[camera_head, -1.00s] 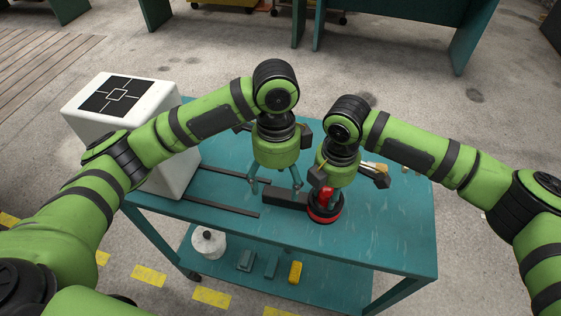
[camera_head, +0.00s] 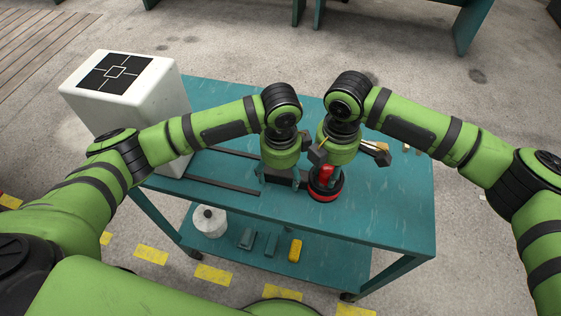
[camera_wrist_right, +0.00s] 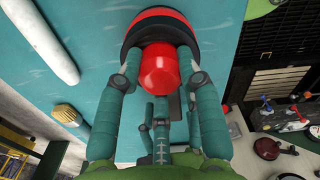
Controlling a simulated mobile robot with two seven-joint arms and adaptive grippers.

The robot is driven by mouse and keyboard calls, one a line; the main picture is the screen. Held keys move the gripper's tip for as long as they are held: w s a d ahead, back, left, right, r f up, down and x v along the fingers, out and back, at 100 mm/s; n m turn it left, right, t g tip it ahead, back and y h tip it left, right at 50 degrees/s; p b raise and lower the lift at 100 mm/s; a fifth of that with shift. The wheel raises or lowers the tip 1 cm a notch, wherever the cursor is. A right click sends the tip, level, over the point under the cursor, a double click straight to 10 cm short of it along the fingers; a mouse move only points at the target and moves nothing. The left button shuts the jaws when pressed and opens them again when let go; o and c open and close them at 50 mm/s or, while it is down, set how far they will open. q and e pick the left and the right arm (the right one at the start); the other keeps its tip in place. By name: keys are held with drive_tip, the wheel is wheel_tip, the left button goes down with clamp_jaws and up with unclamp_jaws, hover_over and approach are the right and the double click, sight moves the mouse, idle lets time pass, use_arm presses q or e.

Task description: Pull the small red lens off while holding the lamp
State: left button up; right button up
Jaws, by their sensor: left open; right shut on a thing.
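The lamp is a round black base with a red ring (camera_head: 325,192), standing on the teal cart top; its rim also shows at the top of the right wrist view (camera_wrist_right: 160,22). The small red lens (camera_head: 327,173) sits upright over the middle of the base. In the right wrist view the lens (camera_wrist_right: 159,68) is between the two fingers of my right gripper (camera_wrist_right: 158,75), which is shut on it. My left gripper (camera_head: 281,183) is open, just left of the lamp and low over the cart top. Its fingertips are partly hidden, and I cannot tell whether they touch the lamp.
A white box with a black marker (camera_head: 115,75) stands at the cart's left end. Dark flat bars (camera_head: 225,184) lie beside it. A brush (camera_head: 378,147) lies behind my right gripper. The lower shelf holds a white roll (camera_head: 209,220) and a yellow block (camera_head: 295,250). The cart's right front is clear.

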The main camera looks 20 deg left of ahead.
use_arm(q)
drive_tip(key=shift+f, duration=0.25)
use_arm(e)
drive_tip(key=shift+f, duration=0.1)
use_arm(q)
drive_tip(key=c, duration=1.4)
drive_tip(key=o, duration=0.7)
drive_tip(key=c, duration=0.7)
drive_tip(key=shift+c, duration=0.3)
use_arm(e)
drive_tip(key=o, duration=0.3)
drive_tip(key=c, duration=0.3)
